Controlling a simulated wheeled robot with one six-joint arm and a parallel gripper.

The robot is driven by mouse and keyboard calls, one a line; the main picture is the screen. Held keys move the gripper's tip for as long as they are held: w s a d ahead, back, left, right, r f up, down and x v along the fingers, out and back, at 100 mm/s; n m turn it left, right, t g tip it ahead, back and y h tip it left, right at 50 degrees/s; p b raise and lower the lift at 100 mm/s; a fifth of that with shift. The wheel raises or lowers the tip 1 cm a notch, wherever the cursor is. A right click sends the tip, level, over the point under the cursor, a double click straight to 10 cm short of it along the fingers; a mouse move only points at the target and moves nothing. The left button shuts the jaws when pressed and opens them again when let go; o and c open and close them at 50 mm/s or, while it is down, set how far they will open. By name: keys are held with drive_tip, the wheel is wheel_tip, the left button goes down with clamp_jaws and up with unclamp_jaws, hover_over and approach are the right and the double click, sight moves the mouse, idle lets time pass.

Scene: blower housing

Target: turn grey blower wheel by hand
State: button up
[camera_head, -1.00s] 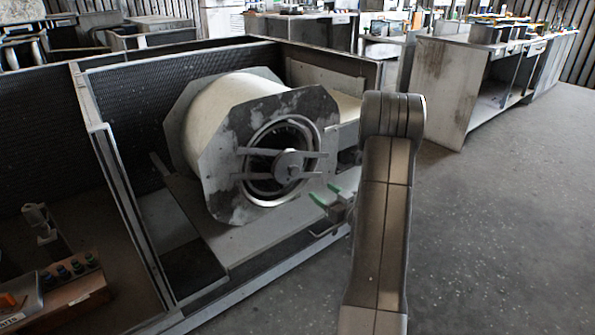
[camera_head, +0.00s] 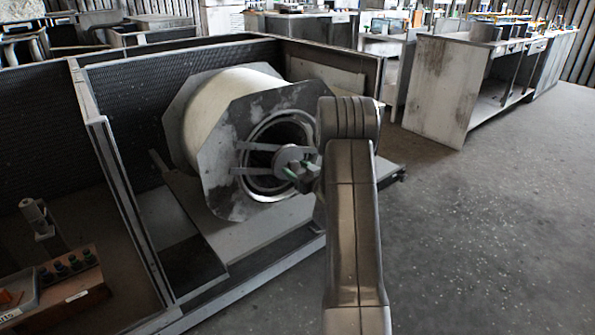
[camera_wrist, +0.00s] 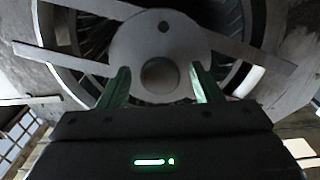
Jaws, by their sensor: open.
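The blower housing (camera_head: 228,150) is a cream drum between grey side plates. The grey blower wheel shows inside its round opening, with dark vanes in the wrist view (camera_wrist: 92,40). A round grey hub disc (camera_head: 290,154) with flat bracket bars sits in front of the wheel. In the wrist view the hub disc (camera_wrist: 160,30) lies just ahead of my gripper (camera_wrist: 161,82). The green fingers are open, apart and empty, one on each side of the hub's round centre. Contact cannot be told. My arm hides the opening's right side in the head view.
A cabinet frame (camera_head: 120,200) with a tall partition stands around the housing. A small wooden box (camera_head: 75,290) with dark knobs is at lower left. A workbench (camera_head: 440,95) stands at back right. The floor (camera_head: 480,240) on the right is clear.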

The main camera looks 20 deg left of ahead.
clamp_jaws()
drive_tip(key=shift+m, duration=0.3)
drive_tip(key=m+p, duration=0.2)
drive_tip(key=m, duration=0.2)
drive_tip(key=m+p, duration=0.1)
drive_tip(key=m, duration=0.4)
drive_tip(key=shift+r+p, duration=0.1)
drive_tip(key=shift+p, duration=0.25)
drive_tip(key=m+p, duration=0.2)
drive_tip(key=m, duration=0.3)
drive_tip(key=shift+m+p, duration=0.9)
drive_tip(key=shift+m, duration=1.6)
